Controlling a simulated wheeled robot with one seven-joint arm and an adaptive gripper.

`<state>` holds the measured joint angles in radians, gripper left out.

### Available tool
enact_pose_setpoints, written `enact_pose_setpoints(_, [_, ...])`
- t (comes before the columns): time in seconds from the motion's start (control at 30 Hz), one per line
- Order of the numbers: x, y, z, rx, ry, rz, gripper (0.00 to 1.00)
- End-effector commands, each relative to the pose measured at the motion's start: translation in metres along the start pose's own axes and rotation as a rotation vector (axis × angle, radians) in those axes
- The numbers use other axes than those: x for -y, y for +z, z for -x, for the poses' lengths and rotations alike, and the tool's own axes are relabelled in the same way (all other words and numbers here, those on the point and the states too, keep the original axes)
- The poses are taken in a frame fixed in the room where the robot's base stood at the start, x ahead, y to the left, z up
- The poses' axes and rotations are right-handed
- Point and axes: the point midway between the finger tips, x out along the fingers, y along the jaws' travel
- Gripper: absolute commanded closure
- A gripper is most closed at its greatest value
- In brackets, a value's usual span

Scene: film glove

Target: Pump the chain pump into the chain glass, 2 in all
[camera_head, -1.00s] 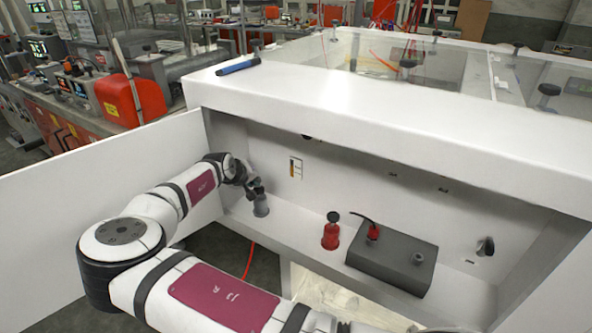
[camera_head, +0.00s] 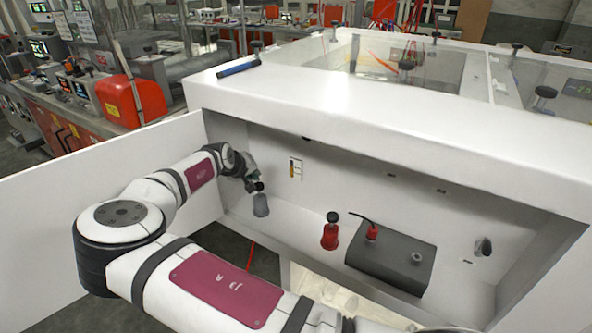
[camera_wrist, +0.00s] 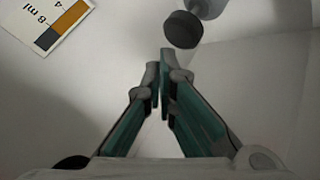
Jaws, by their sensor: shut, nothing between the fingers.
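A grey bottle-shaped pump (camera_head: 261,207) with a black knob stands at the left end of the white cabinet's shelf. In the wrist view its round black knob (camera_wrist: 183,29) shows at the top, with part of the grey body behind it. My gripper (camera_head: 256,186) is shut and empty beside the knob; in the wrist view the fingertips (camera_wrist: 160,62) point up just short of it. A small scale card (camera_head: 296,169) with orange and grey bands is on the back wall; the wrist view shows "4" and "8 ml" on it (camera_wrist: 58,22). I cannot tell which thing is the chain glass.
A red bottle with a black top (camera_head: 330,236) stands mid-shelf. Right of it is a dark grey box (camera_head: 390,262) with a red-based lever (camera_head: 372,231). An open white door panel (camera_head: 90,205) stands left of my arm.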

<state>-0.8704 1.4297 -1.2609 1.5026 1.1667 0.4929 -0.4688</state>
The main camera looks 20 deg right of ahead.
Motion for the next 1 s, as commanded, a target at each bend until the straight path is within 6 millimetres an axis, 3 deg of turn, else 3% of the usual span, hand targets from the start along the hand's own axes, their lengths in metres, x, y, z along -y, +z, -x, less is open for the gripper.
enact_pose_setpoints(0.5, [-0.023,-0.023,0.032,-0.001,-0.001,-0.001,1.00])
enact_pose_setpoints(1.0, [-0.025,-0.025,0.034,-0.001,0.000,0.000,1.00])
